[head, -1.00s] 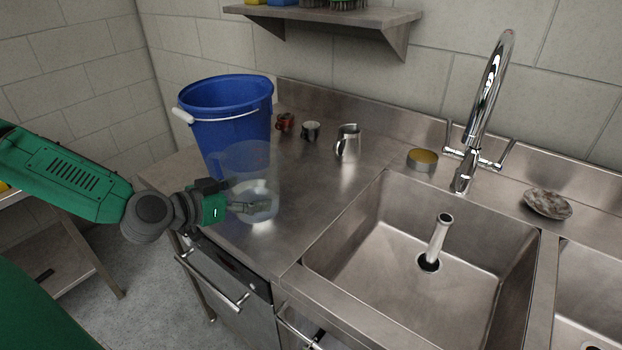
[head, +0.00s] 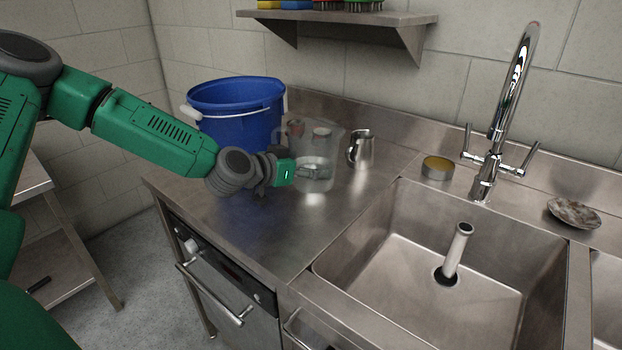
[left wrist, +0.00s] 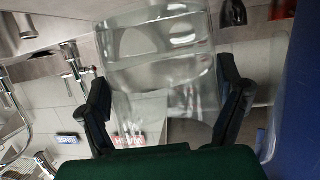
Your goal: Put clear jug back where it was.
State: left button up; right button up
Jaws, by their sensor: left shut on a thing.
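The clear jug (head: 318,150) is see-through and looks upright over the steel counter, right of the blue bucket. My left gripper (head: 313,172) is shut on it from the left side. In the left wrist view the jug (left wrist: 155,50) fills the middle, between the two dark fingers of the left gripper (left wrist: 165,105). I cannot tell whether the jug's base touches the counter. My right gripper is in neither view.
The blue bucket (head: 238,112) stands close on the left. A small steel pitcher (head: 362,148) stands just right of the jug, with a yellow-topped tin (head: 437,168) farther right. Small cups show through the jug. The sink (head: 440,265) opens at right; the front counter is clear.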

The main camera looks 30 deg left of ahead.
pick_arm(q)
jog(key=f, duration=0.2)
jog(key=shift+w+a+f+b, duration=0.3)
jog(key=shift+w, duration=0.1)
jog(key=shift+d+f, duration=0.4)
jog(key=shift+f, duration=0.05)
jog(key=shift+d+r, duration=0.15)
jog(key=shift+d, duration=0.15)
jog(key=shift+a, duration=0.1)
jog(key=o, duration=1.5)
jog(key=shift+s+a+f, duration=0.1)
jog(key=shift+a+f, duration=0.05)
jog(key=shift+f, duration=0.1)
jog(key=shift+o, duration=0.2)
jog(key=shift+a+f, duration=0.1)
jog(key=shift+a, duration=0.15)
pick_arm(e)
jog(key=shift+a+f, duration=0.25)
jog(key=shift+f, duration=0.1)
